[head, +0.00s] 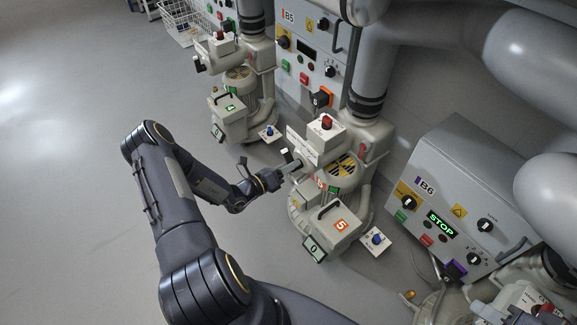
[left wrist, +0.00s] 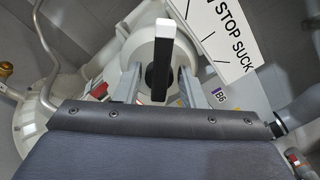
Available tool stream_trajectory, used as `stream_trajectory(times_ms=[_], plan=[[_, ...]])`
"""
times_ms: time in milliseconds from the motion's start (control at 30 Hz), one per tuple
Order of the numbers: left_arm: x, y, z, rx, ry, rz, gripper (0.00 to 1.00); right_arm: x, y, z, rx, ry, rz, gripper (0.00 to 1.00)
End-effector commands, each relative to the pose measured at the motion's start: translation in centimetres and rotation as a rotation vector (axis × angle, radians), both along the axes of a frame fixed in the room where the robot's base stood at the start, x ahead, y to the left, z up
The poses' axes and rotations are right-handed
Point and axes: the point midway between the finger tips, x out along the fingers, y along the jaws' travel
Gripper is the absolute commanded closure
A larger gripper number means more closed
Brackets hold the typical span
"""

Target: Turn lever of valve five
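The valve five blower is the grey machine marked with an orange 5 (head: 341,225) in the middle of the head view. My left gripper (head: 283,170) is at the lever's side of the machine. In the left wrist view the fingers of my left gripper (left wrist: 159,72) are open, one on each side of the lever, with visible gaps. A white sign reading STOP SUCK (left wrist: 228,35) is beside the lever. My right gripper is not in view.
Control box B6 (head: 455,205) with a green STOP display stands to the right, and box B5 (head: 310,50) behind. Another similar blower (head: 238,85) stands farther back. Large grey pipes (head: 374,70) rise at upper right. The floor at left (head: 60,170) is clear.

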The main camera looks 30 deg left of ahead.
Motion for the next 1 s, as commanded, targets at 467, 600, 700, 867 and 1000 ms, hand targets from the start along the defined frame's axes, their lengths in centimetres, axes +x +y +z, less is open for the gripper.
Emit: stream_trajectory(times_ms=[467, 600, 700, 867, 1000], plan=[[-0.1, 0.0, 0.0, 0.006, -0.003, 0.0, 0.93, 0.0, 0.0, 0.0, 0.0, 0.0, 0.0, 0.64], [-0.1, 0.0, 0.1, 0.033, -0.014, 0.0, 0.93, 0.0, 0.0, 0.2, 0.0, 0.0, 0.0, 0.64], [-0.1, 0.0, 0.1, 0.07, -0.029, 0.0, 0.93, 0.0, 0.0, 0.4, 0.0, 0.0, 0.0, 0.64], [-0.2, -0.1, 0.2, 0.167, -0.068, 0.0, 0.94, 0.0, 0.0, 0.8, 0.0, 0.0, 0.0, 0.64], [-0.2, -0.2, 0.2, 0.275, -0.111, 0.0, 0.94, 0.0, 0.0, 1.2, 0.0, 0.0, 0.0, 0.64]])
